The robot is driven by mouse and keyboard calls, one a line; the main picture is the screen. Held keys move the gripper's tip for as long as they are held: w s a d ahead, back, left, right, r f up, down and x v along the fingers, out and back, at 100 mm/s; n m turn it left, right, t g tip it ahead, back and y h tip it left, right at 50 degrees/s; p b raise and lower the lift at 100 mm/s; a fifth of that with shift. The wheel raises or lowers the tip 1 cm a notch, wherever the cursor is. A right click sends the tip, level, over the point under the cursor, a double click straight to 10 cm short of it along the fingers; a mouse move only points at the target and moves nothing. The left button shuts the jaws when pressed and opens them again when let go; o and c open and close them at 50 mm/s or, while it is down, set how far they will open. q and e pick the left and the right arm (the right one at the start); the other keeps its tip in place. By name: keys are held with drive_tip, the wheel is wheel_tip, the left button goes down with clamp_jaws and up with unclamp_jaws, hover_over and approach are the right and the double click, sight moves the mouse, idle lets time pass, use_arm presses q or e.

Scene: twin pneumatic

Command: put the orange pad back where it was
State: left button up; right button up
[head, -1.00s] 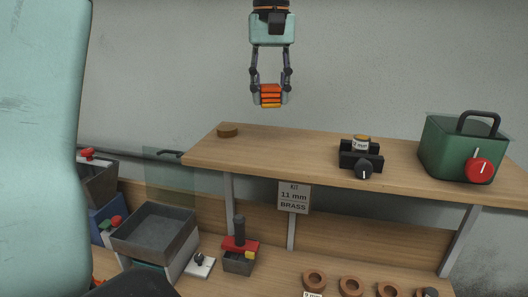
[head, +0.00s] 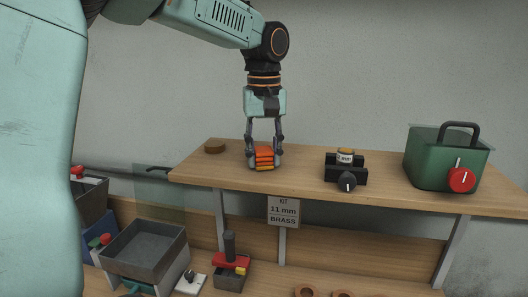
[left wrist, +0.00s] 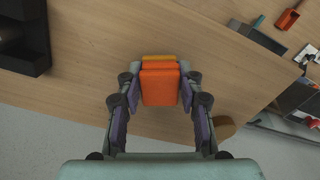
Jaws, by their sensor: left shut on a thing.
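The orange pad (head: 263,156) is a small ribbed block with a yellow-orange lower edge. My left gripper (head: 264,160) points down and is shut on the pad, with a finger on each side of it. The pad is at or just above the wooden shelf top (head: 390,190); I cannot tell whether it touches. In the left wrist view the pad (left wrist: 159,83) sits between the fingertips over the wood. My right gripper is in neither view.
A brown round disc (head: 214,146) lies left of the pad on the shelf. A black holder (head: 345,170) with a small labelled tin stands to the right, then a green box (head: 440,158) with a red knob. Shelf between pad and holder is clear. A grey tray (head: 145,249) stands below.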

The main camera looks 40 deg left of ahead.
sight(263, 149)
use_arm(q)
drive_tip(key=shift+s+a, duration=0.3)
drive_tip(key=shift+s+a+f, duration=0.1)
drive_tip(key=shift+a, duration=0.05)
drive_tip(key=o, duration=1)
drive_tip(key=shift+w+d, duration=0.35)
drive_tip(key=shift+w, duration=0.05)
drive_tip(key=shift+s+a, duration=0.2)
drive_tip(key=shift+s, duration=0.05)
drive_tip(key=shift+s+a, duration=0.1)
drive_tip(key=r, duration=0.6)
drive_tip(key=shift+w+d, duration=0.25)
drive_tip(key=shift+w, duration=0.15)
wheel_tip(263, 149, up, 6)
drive_tip(key=shift+p, duration=0.3)
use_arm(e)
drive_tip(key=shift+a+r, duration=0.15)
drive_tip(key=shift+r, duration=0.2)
